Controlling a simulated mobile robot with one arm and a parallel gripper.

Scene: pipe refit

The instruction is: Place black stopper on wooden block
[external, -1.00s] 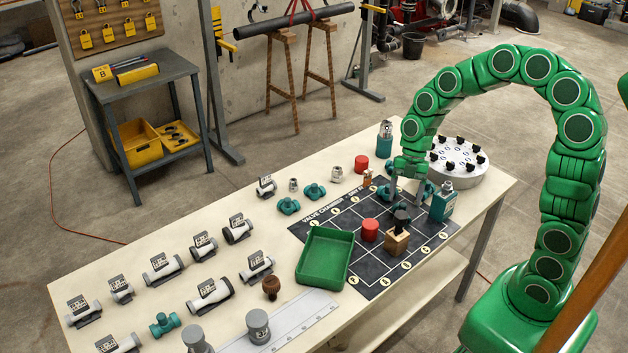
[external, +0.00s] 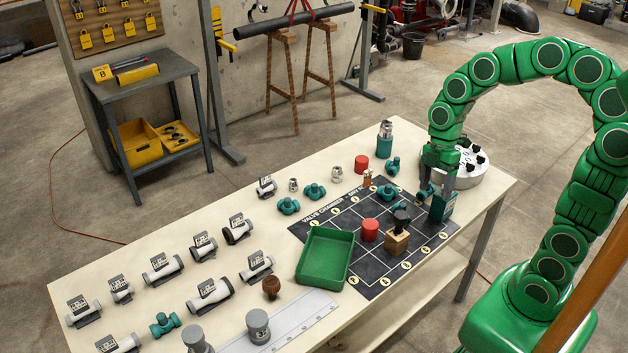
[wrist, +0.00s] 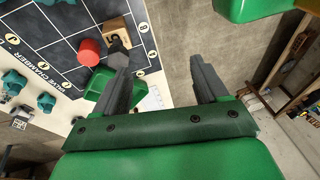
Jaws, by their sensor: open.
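The wooden block (external: 396,241) stands on the dark gridded mat (external: 356,212). The black stopper (external: 402,217) sits upright on top of the block, apart from my gripper. In the wrist view the stopper (wrist: 118,54) shows dark and angular against the block (wrist: 116,29), at upper left beyond one finger. My gripper (external: 438,190) is up and to the right of the block, close by the teal bottle (external: 441,207). In the wrist view my gripper (wrist: 163,80) has its fingers wide apart, with nothing held between them.
A red cylinder (external: 370,230) stands just left of the block, with the green tray (external: 325,258) farther left. The round white stand (external: 468,167) is behind my gripper. Several pipe pieces fill the table's left side.

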